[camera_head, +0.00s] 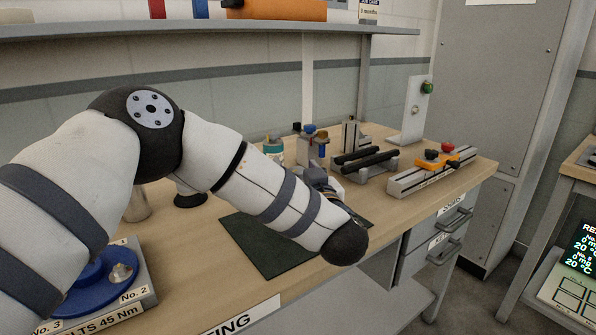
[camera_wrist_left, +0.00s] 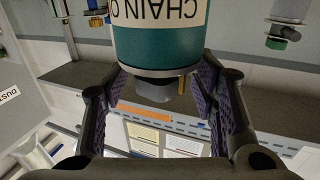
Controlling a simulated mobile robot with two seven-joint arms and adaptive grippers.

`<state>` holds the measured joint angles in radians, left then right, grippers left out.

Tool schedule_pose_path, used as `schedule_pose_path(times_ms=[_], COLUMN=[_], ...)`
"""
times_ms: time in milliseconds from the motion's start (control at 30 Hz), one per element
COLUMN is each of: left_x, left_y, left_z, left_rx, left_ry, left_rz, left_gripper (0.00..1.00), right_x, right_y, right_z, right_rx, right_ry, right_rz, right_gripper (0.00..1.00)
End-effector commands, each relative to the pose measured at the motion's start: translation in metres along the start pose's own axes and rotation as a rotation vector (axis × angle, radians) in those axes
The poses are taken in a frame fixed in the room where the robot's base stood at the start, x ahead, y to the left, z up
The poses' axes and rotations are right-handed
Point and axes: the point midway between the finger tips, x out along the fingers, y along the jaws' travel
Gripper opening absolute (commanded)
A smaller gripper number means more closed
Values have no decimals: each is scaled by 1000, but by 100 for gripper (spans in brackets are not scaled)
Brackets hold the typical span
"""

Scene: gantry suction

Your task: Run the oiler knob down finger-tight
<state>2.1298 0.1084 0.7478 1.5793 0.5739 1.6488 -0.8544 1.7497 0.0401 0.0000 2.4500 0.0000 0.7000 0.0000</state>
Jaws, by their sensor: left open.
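A teal can with a white label (camera_head: 274,150) stands on the bench behind my left forearm. A teal can labelled "CHAIN O", upside down in the picture, shows close up in the left wrist view (camera_wrist_left: 158,42); it looks like the same can. A dark grey round knob or cap (camera_wrist_left: 155,88) sits at its end. The fingers of my left gripper (camera_wrist_left: 158,95) are open, one on each side of the knob, with gaps visible. In the head view, my left gripper (camera_head: 322,184) is mostly hidden behind my arm. My right gripper is not in view.
A dark green mat (camera_head: 262,248) lies on the bench (camera_head: 205,225). A block with coloured knobs (camera_head: 316,145), black bars (camera_head: 365,158) and a rail with an orange clamp (camera_head: 440,168) stand to the right. A blue round part (camera_head: 85,292) is at lower left. A shelf (camera_head: 240,27) runs overhead.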

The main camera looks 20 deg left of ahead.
Motion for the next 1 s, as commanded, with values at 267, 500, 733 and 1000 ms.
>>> schedule_pose_path(times_ms=[267,500,733,1000], left_x=[0,0,-1,-1], left_y=[0,0,0,-1], left_z=[-2,-1,-2,-4], left_rx=[-1,-1,-2,-1], left_ry=[1,1,1,3], left_rz=[0,1,36,204], left_gripper=[32,3,3,3], right_x=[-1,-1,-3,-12], right_y=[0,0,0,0], right_z=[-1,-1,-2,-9], right_rx=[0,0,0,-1], right_ry=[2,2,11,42], right_rz=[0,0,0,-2], right_gripper=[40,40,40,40])
